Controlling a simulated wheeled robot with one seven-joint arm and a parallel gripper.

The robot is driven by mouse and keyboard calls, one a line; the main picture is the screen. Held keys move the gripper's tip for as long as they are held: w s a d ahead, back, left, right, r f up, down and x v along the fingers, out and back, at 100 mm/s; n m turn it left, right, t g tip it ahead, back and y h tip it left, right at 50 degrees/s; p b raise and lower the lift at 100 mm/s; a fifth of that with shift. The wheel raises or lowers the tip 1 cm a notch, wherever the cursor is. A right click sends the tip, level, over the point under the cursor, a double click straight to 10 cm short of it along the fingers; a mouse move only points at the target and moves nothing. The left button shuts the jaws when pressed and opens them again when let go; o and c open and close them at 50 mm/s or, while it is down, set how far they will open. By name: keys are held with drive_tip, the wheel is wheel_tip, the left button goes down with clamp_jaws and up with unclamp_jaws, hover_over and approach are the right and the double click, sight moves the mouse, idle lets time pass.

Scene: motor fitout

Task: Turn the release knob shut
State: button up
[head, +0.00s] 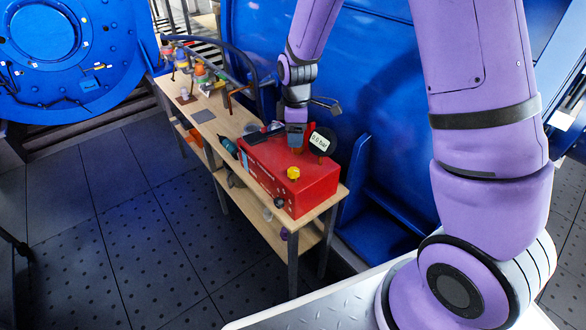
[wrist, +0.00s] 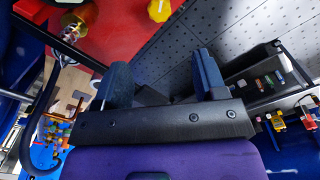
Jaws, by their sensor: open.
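A red box (head: 310,185) sits on the near end of the wooden bench, and its red top also shows in the wrist view (wrist: 115,30). A yellow knob (head: 293,173) stands on its top; it shows at the top edge of the wrist view (wrist: 160,9). A dark round knob (head: 279,203) is on the box's front face. I cannot tell for certain which is the release knob. My gripper (head: 295,138) is over the back part of the box, behind and apart from the yellow knob. Its two blue fingers are apart and empty in the wrist view (wrist: 163,75).
A round gauge with a "0.6 bar" label (head: 319,141) stands beside my gripper. A teal-handled tool (head: 228,147) lies left of the box. Small coloured parts and a pipe stand at the bench's (head: 205,128) far end. A blue housing (head: 375,110) rises behind.

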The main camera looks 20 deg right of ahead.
sight(293, 170)
drive_tip(key=shift+n, duration=0.5)
drive_tip(key=f, duration=1.4)
drive_tip(key=shift+w+a, duration=0.2)
drive_tip(key=shift+w, duration=0.1)
drive_tip(key=c, duration=0.9)
